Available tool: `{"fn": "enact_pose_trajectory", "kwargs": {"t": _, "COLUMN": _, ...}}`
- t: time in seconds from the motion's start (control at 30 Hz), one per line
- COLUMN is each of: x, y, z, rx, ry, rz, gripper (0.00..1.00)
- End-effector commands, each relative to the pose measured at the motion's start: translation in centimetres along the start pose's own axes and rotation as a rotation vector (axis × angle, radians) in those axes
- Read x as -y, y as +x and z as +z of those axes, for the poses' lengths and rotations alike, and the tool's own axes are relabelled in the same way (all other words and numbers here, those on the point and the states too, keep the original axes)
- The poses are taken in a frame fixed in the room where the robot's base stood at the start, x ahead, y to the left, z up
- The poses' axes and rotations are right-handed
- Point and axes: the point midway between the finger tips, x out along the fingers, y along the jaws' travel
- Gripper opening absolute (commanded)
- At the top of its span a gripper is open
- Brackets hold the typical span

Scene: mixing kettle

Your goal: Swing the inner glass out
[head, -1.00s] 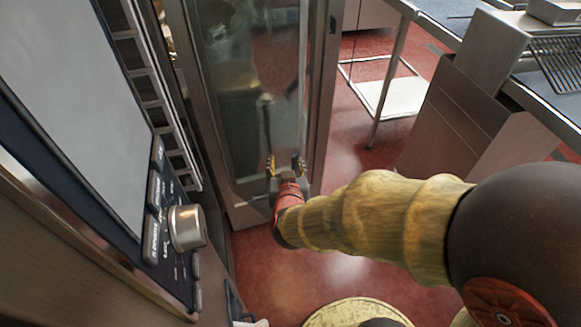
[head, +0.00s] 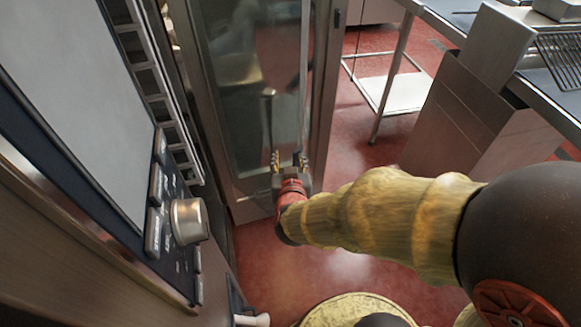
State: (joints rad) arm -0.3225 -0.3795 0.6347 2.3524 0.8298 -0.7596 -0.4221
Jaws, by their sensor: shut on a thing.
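The inner glass (head: 230,85) is a tall pane in a metal-framed door at the upper middle left, and the door stands swung away from the control panel. My gripper (head: 287,158) is at the lower right part of the pane, near its free edge. Its two fingers stand apart on either side of a thin edge by the glass, and it is shut on that edge. The exact contact is small and partly hidden by the gripper body.
A control panel with a round metal knob (head: 189,221) fills the left side. Rack rails (head: 160,95) show behind it. A steel counter (head: 470,130) stands at right, and a white low shelf (head: 405,92) is behind. Red floor (head: 350,150) is clear between the door and the counter.

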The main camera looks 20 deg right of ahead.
Motion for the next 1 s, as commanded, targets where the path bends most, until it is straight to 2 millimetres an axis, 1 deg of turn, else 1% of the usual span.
{"fn": "enact_pose_trajectory", "kwargs": {"t": 0.03, "x": 0.6, "y": -0.5, "z": -0.9, "rx": -0.016, "ry": 0.001, "rz": -0.012, "gripper": 0.26}}
{"fn": "enact_pose_trajectory", "kwargs": {"t": 0.07, "x": 0.6, "y": -0.9, "z": -0.9, "rx": -0.017, "ry": 0.002, "rz": -0.013, "gripper": 0.26}}
{"fn": "enact_pose_trajectory", "kwargs": {"t": 0.17, "x": 0.5, "y": -2.6, "z": -0.9, "rx": -0.017, "ry": 0.004, "rz": -0.013, "gripper": 0.26}}
{"fn": "enact_pose_trajectory", "kwargs": {"t": 0.4, "x": 0.2, "y": -7.5, "z": -0.5, "rx": -0.012, "ry": 0.005, "rz": -0.01, "gripper": 0.26}}
{"fn": "enact_pose_trajectory", "kwargs": {"t": 0.53, "x": 0.1, "y": -9.5, "z": -0.4, "rx": -0.01, "ry": 0.007, "rz": -0.009, "gripper": 0.26}}
{"fn": "enact_pose_trajectory", "kwargs": {"t": 0.7, "x": -0.1, "y": -10.9, "z": -0.3, "rx": -0.009, "ry": 0.005, "rz": -0.005, "gripper": 0.26}}
{"fn": "enact_pose_trajectory", "kwargs": {"t": 0.8, "x": -0.1, "y": -11.4, "z": -0.2, "rx": -0.008, "ry": 0.005, "rz": -0.003, "gripper": 0.26}}
{"fn": "enact_pose_trajectory", "kwargs": {"t": 1.0, "x": -0.3, "y": -11.9, "z": -0.1, "rx": -0.005, "ry": 0.005, "rz": 0.0, "gripper": 0.26}}
